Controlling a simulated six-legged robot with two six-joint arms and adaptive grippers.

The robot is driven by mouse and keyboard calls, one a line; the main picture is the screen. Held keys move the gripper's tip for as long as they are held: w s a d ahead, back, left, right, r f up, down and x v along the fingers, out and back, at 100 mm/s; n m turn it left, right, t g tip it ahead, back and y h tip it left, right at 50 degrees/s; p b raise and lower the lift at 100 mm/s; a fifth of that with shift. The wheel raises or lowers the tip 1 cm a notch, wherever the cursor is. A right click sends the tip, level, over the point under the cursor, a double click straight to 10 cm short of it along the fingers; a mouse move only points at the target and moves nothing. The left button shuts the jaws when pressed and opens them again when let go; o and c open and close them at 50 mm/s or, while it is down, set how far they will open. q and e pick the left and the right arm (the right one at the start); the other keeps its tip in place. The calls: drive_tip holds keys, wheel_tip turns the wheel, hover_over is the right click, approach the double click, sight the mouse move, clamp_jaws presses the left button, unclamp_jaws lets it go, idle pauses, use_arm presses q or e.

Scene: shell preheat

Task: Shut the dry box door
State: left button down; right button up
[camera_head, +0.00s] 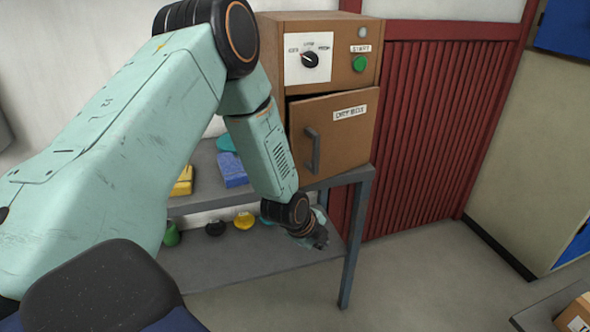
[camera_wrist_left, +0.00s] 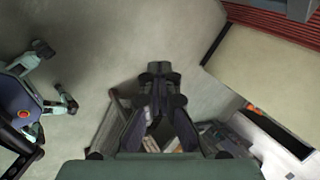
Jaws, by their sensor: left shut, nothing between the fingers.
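The dry box (camera_head: 325,38) is a brown cabinet on a grey metal stand. Its door (camera_head: 346,137) carries a "DRY BOX" label and a dark vertical handle (camera_head: 312,150). The door stands slightly ajar, with a dark gap along its top and left edges. My left gripper (camera_head: 319,240) hangs below the door, beside the stand's front leg, apart from the door and handle. In the left wrist view its fingers (camera_wrist_left: 160,88) are together with nothing between them. My right gripper does not show in either view.
The box's upper panel has a dial (camera_head: 310,60) and a green start button (camera_head: 359,64). The shelf below (camera_head: 255,252) holds several small coloured items. A red ribbed shutter (camera_head: 440,120) stands to the right. The floor (camera_head: 420,275) in front is clear. A carton (camera_head: 575,312) sits at lower right.

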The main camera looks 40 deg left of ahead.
use_arm(q)
drive_tip(key=t, duration=0.1)
drive_tip(key=n+t+y+b, duration=0.2)
drive_tip(key=n+t+y, duration=0.3)
drive_tip(key=t+y, duration=0.35)
approach(300, 150)
drive_tip(key=s+d, duration=0.5)
drive_tip(key=s, duration=0.1)
drive_tip(key=shift+t, duration=0.25)
drive_tip(key=x, duration=0.4)
drive_tip(key=a+x, duration=0.1)
drive_tip(key=x, duration=0.7)
drive_tip(key=shift+a+f, duration=0.3)
drive_tip(key=shift+a, duration=0.15)
drive_tip(key=shift+w+a, duration=0.1)
drive_tip(key=shift+a, duration=0.25)
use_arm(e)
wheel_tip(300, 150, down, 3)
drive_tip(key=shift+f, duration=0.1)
